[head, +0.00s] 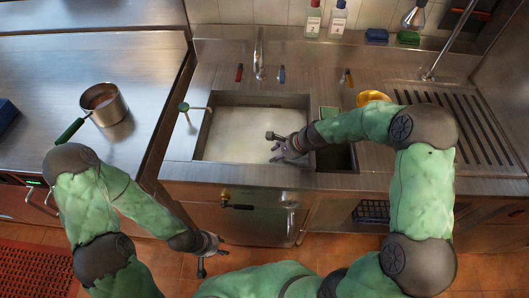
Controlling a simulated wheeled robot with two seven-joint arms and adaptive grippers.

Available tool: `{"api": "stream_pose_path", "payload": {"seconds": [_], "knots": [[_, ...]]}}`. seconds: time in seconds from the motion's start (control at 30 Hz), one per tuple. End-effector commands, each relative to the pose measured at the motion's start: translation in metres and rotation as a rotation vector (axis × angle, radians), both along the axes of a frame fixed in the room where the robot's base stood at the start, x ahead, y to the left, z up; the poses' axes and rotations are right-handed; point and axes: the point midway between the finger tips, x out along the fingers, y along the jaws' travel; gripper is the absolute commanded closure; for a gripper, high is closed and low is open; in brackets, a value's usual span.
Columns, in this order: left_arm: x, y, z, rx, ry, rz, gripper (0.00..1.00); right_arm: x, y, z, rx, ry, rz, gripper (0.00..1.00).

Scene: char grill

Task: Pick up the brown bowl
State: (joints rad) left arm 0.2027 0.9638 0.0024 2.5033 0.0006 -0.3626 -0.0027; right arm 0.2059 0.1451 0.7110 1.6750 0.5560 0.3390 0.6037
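A golden-brown bowl (371,97) sits on the steel counter to the right of the sink, at the back. Its lower right part is hidden behind my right arm. My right gripper (273,147) is over the right part of the sink basin, left of the bowl and apart from it. Its fingers look spread and empty. My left gripper (211,263) hangs low in front of the counter, above the tiled floor, far from the bowl. Its fingers look apart with nothing between them.
A large sink (232,135) with a tall faucet (259,55) fills the middle. A steel pot (107,105) with a green handle stands on the left counter. Two bottles (313,20) and sponges (377,35) line the back. A ribbed drainboard (480,135) lies right.

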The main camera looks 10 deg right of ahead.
Motion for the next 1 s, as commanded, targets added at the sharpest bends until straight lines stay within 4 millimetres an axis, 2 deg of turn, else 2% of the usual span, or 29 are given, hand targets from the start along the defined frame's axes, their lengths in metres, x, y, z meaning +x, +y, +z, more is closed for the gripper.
{"api": "stream_pose_path", "payload": {"seconds": [0.33, 0.63, 0.67, 0.77, 0.8, 1.0], "knots": [[0.0, 0.0, -0.022, 0.0, 0.0, 0.0, 0.6, 0.009, 0.017, -0.04, 0.0, 0.001, 0.003, 0.62], [0.0, 0.0, -0.023, 0.0, 0.0, 0.0, 0.6, 0.012, 0.02, -0.044, 0.0, 0.0, 0.001, 0.62], [0.0, 0.0, -0.023, 0.0, 0.0, 0.0, 0.6, 0.012, 0.02, -0.044, 0.0, 0.0, 0.001, 0.68], [0.0, 0.0, -0.023, 0.0, 0.0, 0.0, 0.6, 0.012, 0.02, -0.044, -0.001, 0.0, 0.001, 0.96], [0.0, 0.0, -0.023, 0.0, 0.0, 0.0, 0.6, 0.012, 0.02, -0.044, -0.001, 0.0, 0.001, 1.0], [0.0, 0.0, -0.023, 0.0, 0.0, 0.0, 0.6, 0.013, 0.02, -0.043, 0.0, -0.001, 0.0, 1.0]]}}
